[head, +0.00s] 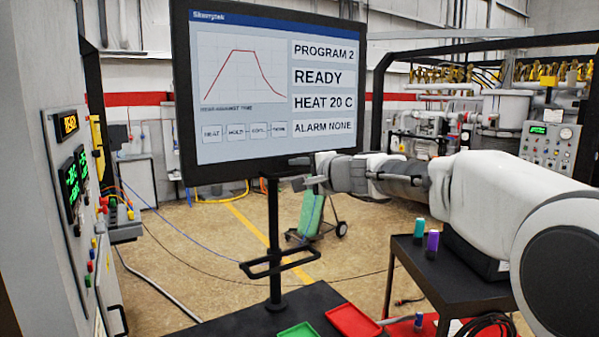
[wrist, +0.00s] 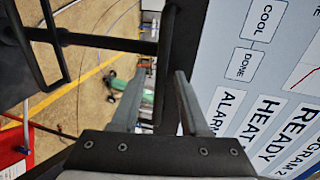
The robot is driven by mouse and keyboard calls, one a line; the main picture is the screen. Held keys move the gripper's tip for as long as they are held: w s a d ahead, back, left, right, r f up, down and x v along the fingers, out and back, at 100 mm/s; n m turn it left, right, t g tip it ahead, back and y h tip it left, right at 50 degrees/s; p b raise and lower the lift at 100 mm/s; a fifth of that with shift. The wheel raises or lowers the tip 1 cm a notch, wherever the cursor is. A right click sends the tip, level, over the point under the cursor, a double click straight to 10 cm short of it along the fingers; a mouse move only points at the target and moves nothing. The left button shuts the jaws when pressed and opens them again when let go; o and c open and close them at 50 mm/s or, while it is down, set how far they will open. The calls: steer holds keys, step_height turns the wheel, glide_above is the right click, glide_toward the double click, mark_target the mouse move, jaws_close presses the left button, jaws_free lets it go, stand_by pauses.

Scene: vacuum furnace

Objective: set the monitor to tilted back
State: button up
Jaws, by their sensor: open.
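The monitor (head: 270,85) is a large black-framed screen on a dark post (head: 274,235). It looks near upright, but its exact tilt is hard to tell. Its screen also shows on the right of the wrist view (wrist: 260,100). My gripper (head: 308,184) is at the monitor's lower edge, right of the post. In the wrist view, my gripper (wrist: 160,74) is open, with the dark lower frame edge appearing between its fingers. I cannot tell whether either finger touches it. A dark handle bar (head: 280,263) crosses the post lower down.
A control panel (head: 75,190) with buttons and green readouts stands at the left. Green (head: 297,330) and red (head: 353,321) trays lie in front. A black side table (head: 440,270) at the right bears cyan and purple items. A green cylinder (head: 311,214) on a cart stands behind the post.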

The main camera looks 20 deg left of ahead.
jaws_close()
stand_by(1.4)
